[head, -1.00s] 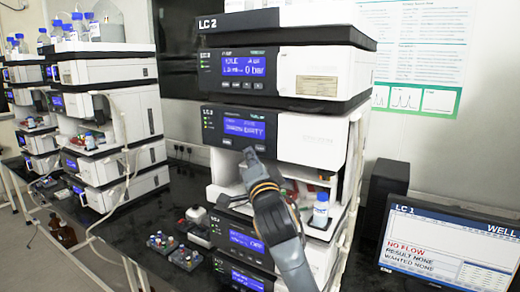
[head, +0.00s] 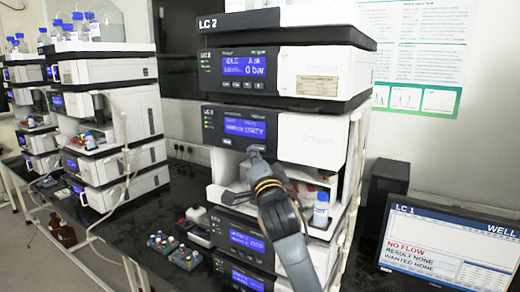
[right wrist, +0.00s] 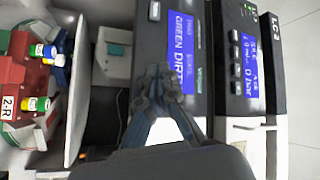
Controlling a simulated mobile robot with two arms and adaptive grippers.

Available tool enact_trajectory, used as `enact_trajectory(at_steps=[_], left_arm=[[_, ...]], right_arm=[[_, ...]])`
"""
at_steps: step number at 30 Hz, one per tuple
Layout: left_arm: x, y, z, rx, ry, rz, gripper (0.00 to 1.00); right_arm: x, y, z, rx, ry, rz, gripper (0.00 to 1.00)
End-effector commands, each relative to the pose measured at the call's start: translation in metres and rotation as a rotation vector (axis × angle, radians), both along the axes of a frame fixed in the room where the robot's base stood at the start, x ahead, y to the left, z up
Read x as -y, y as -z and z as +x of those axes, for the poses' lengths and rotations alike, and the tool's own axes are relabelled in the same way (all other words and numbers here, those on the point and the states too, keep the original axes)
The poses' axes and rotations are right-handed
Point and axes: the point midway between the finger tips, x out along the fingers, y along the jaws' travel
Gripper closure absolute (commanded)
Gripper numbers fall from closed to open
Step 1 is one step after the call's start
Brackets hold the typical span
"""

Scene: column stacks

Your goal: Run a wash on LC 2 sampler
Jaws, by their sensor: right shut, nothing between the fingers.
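The LC 2 stack stands in the middle of the head view. Its sampler (head: 312,138) is the second module down, with a lit blue display (head: 245,128). In the right wrist view this display (right wrist: 180,45) shows text ending in "DIRTY". One key (right wrist: 154,11) shows beside the display there. My right gripper (head: 256,152) is shut and empty, its tips at the lower edge of the sampler's front, below the display's right end. In the right wrist view the fingers (right wrist: 163,76) overlap the panel beside the display; whether they touch it I cannot tell. My left gripper is not in view.
Above the sampler is a module (head: 310,75) reading IDLE and 0 bar. Below it is an open bay with a blue-capped bottle (head: 321,210). Vial racks (head: 185,258) lie on the dark bench at left. An LC 1 monitor (head: 450,250) stands at right.

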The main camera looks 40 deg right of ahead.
Motion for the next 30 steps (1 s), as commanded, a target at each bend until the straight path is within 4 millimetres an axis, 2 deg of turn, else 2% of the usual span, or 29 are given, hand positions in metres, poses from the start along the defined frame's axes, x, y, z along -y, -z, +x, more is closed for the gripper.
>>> enact_trajectory(at_steps=[18,30], left_arm=[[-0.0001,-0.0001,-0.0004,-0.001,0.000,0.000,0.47],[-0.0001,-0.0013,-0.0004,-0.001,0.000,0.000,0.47]], right_arm=[[0.0001,0.0002,0.0001,0.000,0.000,0.000,1.00],[0.0078,-0.0005,0.0030,0.000,0.000,0.000,1.00]])
